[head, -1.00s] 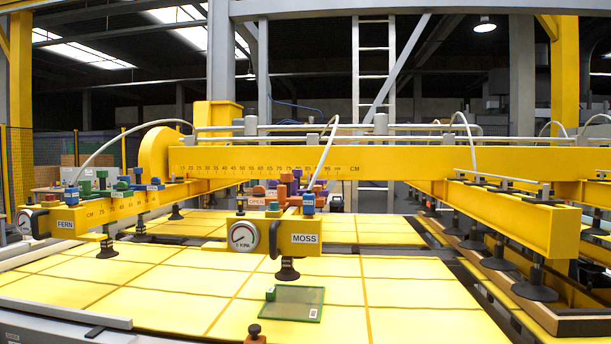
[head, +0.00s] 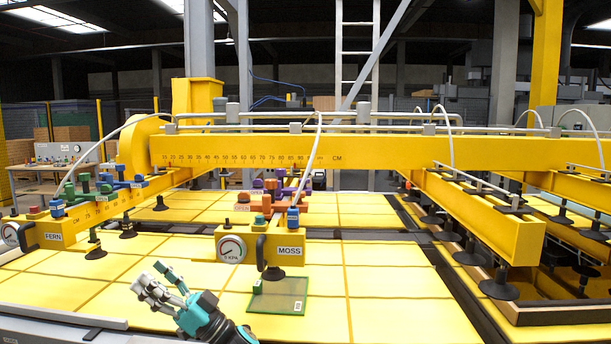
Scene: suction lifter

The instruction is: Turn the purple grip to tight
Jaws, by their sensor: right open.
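Small purple parts (head: 257,184) show on the far part of the MOSS beam, among orange and blue blocks, in the middle of the head view. They are small and partly covered, so I cannot tell which one is the purple grip or how it is turned. The MOSS beam end (head: 262,246) carries a round gauge and a black handle. My right gripper (head: 160,285) is open and empty at the lower left of centre, over the yellow panels, well in front of the purple parts and apart from them. My left gripper is not in view.
The FERN beam (head: 70,228) with green and blue knobs lies to the left. A green glass plate (head: 278,297) lies below the MOSS suction cup. A long yellow crossbeam (head: 370,150) spans the back. Black suction cups (head: 499,286) hang at the right.

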